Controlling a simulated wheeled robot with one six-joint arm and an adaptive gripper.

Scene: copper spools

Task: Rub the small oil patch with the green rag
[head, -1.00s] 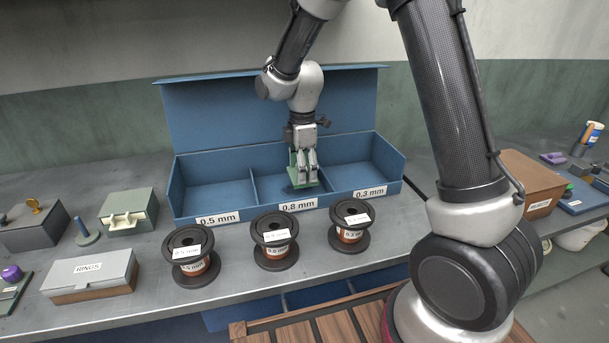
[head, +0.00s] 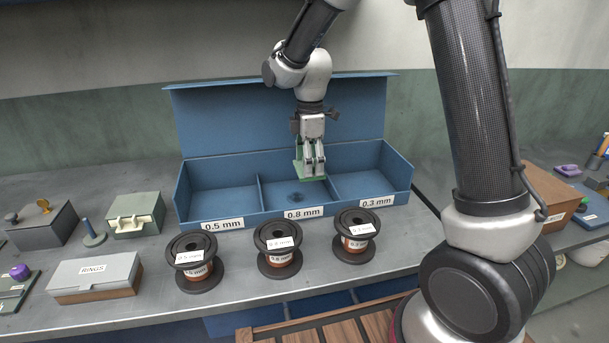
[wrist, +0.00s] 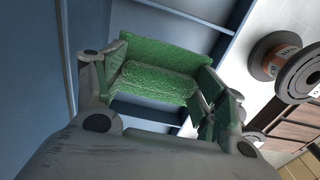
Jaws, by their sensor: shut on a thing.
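My gripper (head: 314,172) is shut on the green rag (head: 298,171) and holds it above the middle compartment of the blue box (head: 221,216), the one labelled 0.8 mm. The rag also shows folded between the fingers in the wrist view (wrist: 158,82). A small dark oil patch (head: 296,198) lies on that compartment's floor, below and slightly left of the gripper. The rag looks clear of the floor. The patch is not visible in the wrist view.
Three copper spools, left (head: 194,263), middle (head: 279,252) and right (head: 356,237), stand in front of the box. The box's dividers and raised lid (head: 230,120) are close around the gripper. A RINGS box (head: 96,277) and a grey-green box (head: 134,214) stand at left.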

